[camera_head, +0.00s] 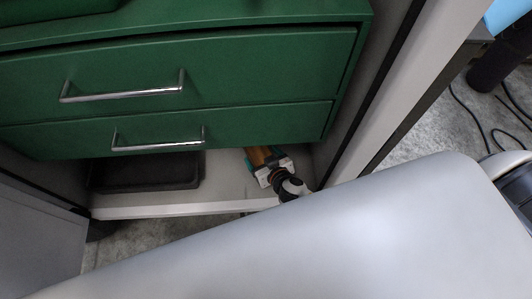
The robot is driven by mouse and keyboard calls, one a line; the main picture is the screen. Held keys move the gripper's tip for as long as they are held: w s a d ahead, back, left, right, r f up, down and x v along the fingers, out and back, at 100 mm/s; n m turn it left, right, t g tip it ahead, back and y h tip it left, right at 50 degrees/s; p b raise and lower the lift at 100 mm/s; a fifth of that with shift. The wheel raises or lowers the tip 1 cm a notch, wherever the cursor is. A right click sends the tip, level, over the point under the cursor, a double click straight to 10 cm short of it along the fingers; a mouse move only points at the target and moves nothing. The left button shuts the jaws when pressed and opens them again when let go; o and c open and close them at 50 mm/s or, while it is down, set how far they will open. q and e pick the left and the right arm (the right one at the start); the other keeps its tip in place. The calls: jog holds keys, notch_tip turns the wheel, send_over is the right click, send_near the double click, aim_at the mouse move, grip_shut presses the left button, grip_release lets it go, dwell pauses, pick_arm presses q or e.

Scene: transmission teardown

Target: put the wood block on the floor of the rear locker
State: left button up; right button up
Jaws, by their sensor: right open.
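The wood block (260,155) is a small orange-brown piece low in the rear locker, under the green drawers and near the right wall. It appears to be at the pale locker floor (228,187), but I cannot tell whether it rests flat. My right gripper (266,162) reaches into the locker, with its jaws open around the near end of the block. The gripper body and drawer edge hide part of the block. My left gripper is not in view.
A black tray (148,174) lies on the locker floor at the left. Green drawers (165,85) with metal handles hang close above. A pale post (398,90) bounds the right side. Bare floor shows between tray and gripper. Cables (492,115) lie on the ground at right.

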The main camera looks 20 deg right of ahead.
jog(key=shift+s+r, duration=0.15)
jog(key=shift+r, duration=0.05)
jog(key=v, duration=1.1)
jog(key=shift+s+r, duration=0.15)
jog(key=shift+s, duration=0.15)
jog(key=shift+d, duration=0.1)
